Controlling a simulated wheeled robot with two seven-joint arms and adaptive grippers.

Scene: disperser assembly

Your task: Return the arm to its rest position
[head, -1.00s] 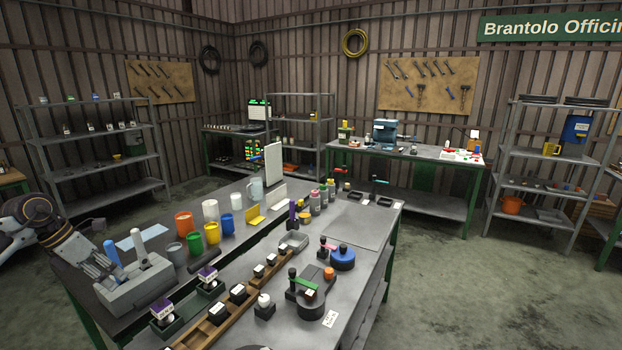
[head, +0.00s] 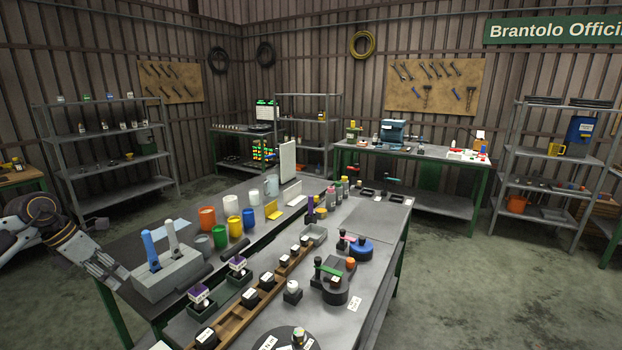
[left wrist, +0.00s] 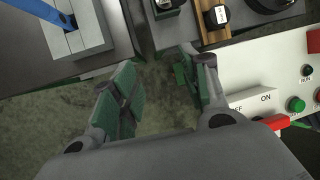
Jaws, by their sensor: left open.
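My left gripper (head: 112,276) comes in from the left in the head view, just left of the grey block (head: 172,277) that holds a blue-handled tool (head: 150,250) and a white-handled tool (head: 171,238). In the left wrist view my left gripper (left wrist: 160,98) has its two green-padded fingers spread apart with nothing between them. Below them is bare floor beside the bench edge. The grey block (left wrist: 93,35) and the blue handle (left wrist: 38,12) show at upper left there. My right gripper is not in view.
Coloured cups, such as the orange one (head: 207,218), stand behind the block. A wooden rail (head: 236,314) with black blocks runs along the bench. In the left wrist view, a white control panel (left wrist: 262,85) with green and red buttons lies right of the fingers.

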